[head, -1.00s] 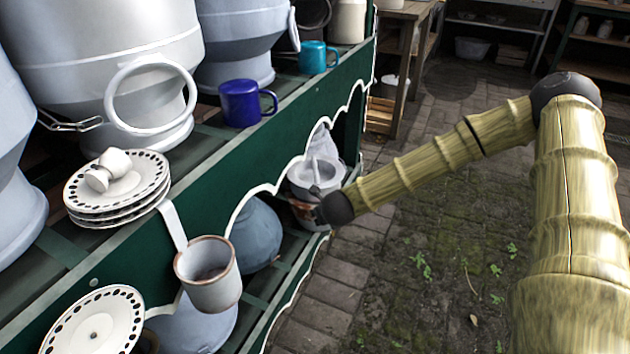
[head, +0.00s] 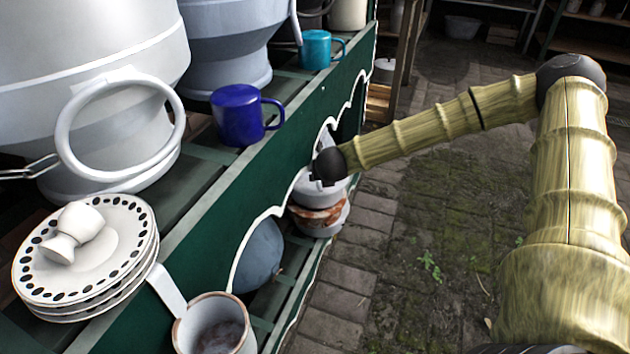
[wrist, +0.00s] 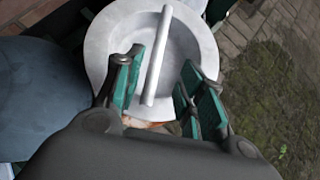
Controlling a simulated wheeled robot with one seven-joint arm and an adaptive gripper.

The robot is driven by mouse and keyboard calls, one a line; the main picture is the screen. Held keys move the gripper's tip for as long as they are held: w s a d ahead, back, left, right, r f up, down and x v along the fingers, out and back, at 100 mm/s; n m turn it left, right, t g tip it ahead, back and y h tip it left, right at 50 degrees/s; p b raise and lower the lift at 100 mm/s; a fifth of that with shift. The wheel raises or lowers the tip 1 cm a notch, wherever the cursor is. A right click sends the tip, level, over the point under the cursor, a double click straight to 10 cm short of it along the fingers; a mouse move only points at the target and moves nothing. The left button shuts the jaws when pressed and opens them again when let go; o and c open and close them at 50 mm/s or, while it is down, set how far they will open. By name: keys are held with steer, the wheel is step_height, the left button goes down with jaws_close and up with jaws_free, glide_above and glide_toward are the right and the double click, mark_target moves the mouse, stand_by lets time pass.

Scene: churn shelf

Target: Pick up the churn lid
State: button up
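The churn lid is a pale grey, round, dish-like piece with a raised bar handle across it. In the wrist view the lid (wrist: 110,35) lies under and ahead of my fingers. In the head view the lid (head: 318,198) sits at the far end of the lower shelf, partly hidden by my wrist. My gripper (wrist: 162,68) is open, with its green-padded fingers on either side of the bar handle. A gap shows between the handle and each finger. I cannot tell how far above the lid the fingertips are.
A green shelf (head: 240,185) with a scalloped edge runs along the left. It holds large grey churns (head: 90,60), a blue mug (head: 238,115), a teal mug (head: 316,50) and stacked plates (head: 35,265). A rusty-banded pot (head: 318,216) is beneath the lid. Brick paving on the right is open.

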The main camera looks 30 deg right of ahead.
mark_target(318, 182)
steer(key=x, duration=0.1)
steer(key=b+x, duration=0.2)
steer(key=x, duration=0.1)
steer(key=shift+a+f, duration=0.1)
steer(key=shift+a, duration=0.2)
steer(key=shift+b+x, duration=1.45)
steer(key=shift+x, duration=1.55)
steer(key=shift+w+d, duration=0.1)
steer(key=shift+c, duration=0.3)
jaws_close()
